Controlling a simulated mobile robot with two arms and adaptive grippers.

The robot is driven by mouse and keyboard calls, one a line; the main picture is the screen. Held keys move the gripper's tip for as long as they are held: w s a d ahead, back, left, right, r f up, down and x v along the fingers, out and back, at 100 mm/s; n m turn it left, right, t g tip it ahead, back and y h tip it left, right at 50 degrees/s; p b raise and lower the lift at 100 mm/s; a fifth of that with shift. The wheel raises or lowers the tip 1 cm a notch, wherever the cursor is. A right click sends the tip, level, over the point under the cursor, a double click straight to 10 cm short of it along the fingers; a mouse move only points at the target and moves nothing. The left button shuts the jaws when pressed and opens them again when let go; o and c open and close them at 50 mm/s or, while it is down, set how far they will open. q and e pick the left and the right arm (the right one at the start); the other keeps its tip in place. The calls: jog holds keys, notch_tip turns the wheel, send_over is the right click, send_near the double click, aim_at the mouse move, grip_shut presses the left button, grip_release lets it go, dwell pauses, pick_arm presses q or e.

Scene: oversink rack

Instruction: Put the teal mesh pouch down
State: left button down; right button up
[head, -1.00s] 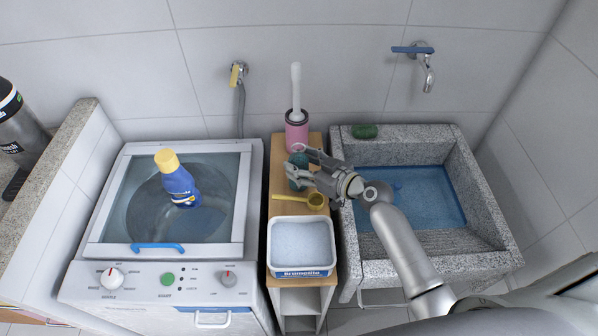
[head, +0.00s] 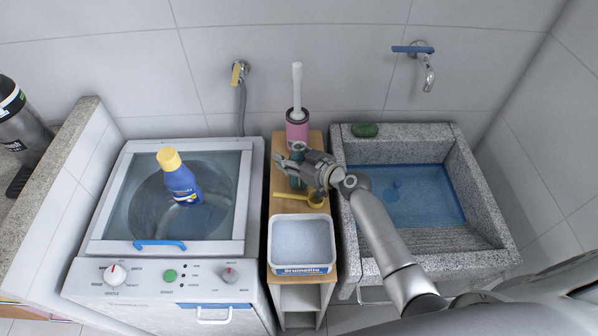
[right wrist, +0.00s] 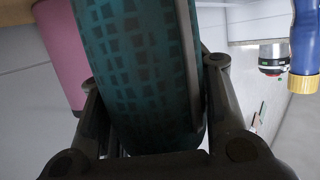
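The teal mesh pouch (right wrist: 140,65) fills the middle of the right wrist view, with dark mesh squares on its side. My right gripper (head: 284,166) has a finger on each side of the pouch and is shut on it. In the head view the pouch (head: 297,150) is mostly hidden behind the gripper, above the narrow wooden shelf (head: 284,207) between washer and sink. Whether its bottom touches the shelf cannot be told. My left gripper is not in view.
A pink brush holder (head: 298,129) stands just behind the pouch. A yellow scoop (head: 314,198) and a white tub of powder (head: 302,224) are in front. The stone sink (head: 349,245) is at right.

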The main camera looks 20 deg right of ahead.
jog(key=shift+c, duration=1.3)
jog(key=shift+r, duration=0.1)
